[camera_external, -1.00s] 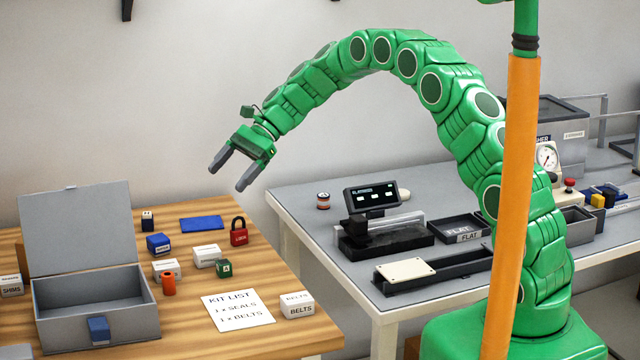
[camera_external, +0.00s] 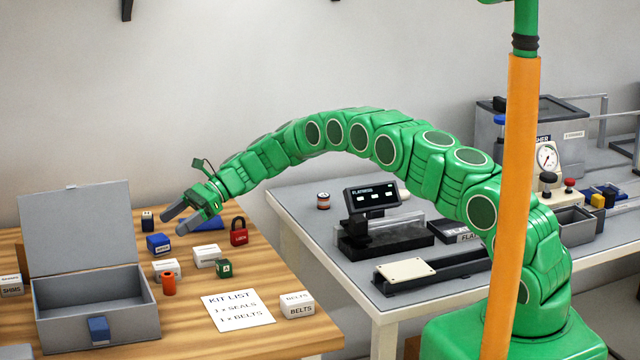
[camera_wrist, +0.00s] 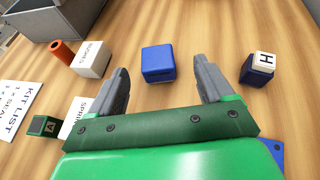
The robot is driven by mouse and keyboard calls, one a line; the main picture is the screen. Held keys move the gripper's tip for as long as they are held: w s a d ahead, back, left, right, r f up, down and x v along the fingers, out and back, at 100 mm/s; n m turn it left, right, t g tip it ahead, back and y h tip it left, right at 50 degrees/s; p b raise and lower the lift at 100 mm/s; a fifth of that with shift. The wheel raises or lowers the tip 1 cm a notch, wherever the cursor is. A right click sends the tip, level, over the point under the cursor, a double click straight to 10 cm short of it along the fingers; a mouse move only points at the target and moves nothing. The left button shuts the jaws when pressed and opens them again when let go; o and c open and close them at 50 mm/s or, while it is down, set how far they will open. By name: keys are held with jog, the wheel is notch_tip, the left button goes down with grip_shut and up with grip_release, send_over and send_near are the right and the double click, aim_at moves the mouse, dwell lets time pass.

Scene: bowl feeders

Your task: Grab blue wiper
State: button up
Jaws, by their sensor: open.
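The blue wiper (camera_external: 210,223) appears to be the flat blue piece lying on the wooden table. In the external view my gripper partly covers it. In the wrist view only a blue corner of it (camera_wrist: 277,152) shows at the lower right, beside the gripper body. My gripper (camera_external: 174,223) is open and empty above the table, its fingers pointing left past the wiper. In the wrist view a blue box (camera_wrist: 158,64) appears between and beyond the fingertips.
Near the gripper stand the blue box (camera_external: 159,244), a dark-blue block with a white top (camera_external: 147,221) and a red padlock (camera_external: 239,236). White boxes, an orange cylinder (camera_external: 168,285) and an open grey case (camera_external: 60,308) lie nearer the front.

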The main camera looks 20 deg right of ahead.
aim_at(161, 236)
jog(key=shift+a+f, duration=0.4)
jog(key=shift+f, duration=0.25)
jog(key=shift+s+r+x, duration=0.1)
jog(key=shift+s+x, duration=0.1)
jog(key=shift+x, duration=1.7)
jog(key=shift+s+r+x, duration=0.1)
jog(key=shift+s+x, duration=0.05)
jog(key=shift+x, duration=1.75)
jog(key=shift+c, duration=0.5)
jog(key=c, duration=0.9)
